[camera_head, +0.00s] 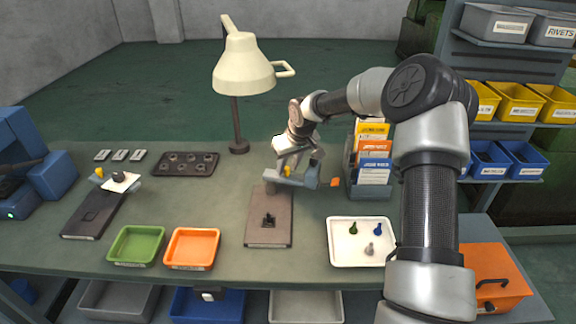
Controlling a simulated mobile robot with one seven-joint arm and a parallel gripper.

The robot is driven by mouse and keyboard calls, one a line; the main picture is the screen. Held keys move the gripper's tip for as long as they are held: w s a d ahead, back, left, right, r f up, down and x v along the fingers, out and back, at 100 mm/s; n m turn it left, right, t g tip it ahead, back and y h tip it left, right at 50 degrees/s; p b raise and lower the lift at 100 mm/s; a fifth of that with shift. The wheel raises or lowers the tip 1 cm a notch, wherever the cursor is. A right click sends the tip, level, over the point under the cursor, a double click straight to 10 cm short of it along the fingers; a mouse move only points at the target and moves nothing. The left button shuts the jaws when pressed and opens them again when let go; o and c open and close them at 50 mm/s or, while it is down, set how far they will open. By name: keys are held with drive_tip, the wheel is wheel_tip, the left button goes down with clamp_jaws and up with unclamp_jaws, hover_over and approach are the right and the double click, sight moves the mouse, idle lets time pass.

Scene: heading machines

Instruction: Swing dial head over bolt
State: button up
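A brown base plate (256,232) lies on the bench at the middle, with a small black fixture (268,221) on it. Whether a bolt sits in that fixture is too small to tell. A short post stands at the plate's far end. A blue-grey arm piece (300,180) is beside the post top, with a yellow knob (287,171) and an orange tip (335,182) near it, off to the right of the fixture. It is likely the dial head; its face is not visible. My gripper (298,167) is right at this piece, pointing down. Its fingers blend with it, so their gap and contact are unclear.
Green (137,246) and orange (192,249) trays and a white tray (345,258) with small bolts flank the brown plate. A lamp (240,95) and a box rack (371,187) stand behind.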

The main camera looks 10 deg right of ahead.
clamp_jaws()
